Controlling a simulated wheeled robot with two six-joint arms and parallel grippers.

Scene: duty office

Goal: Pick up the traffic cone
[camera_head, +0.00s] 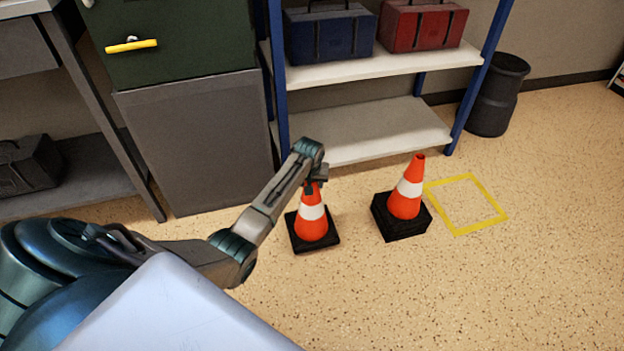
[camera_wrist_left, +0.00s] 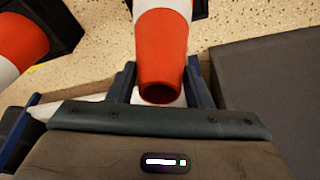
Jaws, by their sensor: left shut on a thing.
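An orange traffic cone (camera_head: 311,222) with a white band and a flat black base stands upright in front of the shelf. My left gripper (camera_head: 315,184) is at its top and shut on it. In the left wrist view the cone's orange tip (camera_wrist_left: 162,60) sits between the two fingers. Its base looks to be at floor level; I cannot tell if it touches. A second orange and white cone (camera_head: 406,197), on a thicker black base, stands apart to the right. It also shows at the left of the left wrist view (camera_wrist_left: 18,42). My right gripper is not in view.
A yellow square outline (camera_head: 492,198) is marked on the floor right of the second cone. Behind stand a blue-framed shelf (camera_head: 385,136) with toolboxes, a grey cabinet (camera_head: 200,145) and a dark bin (camera_head: 494,100). The floor in front is clear.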

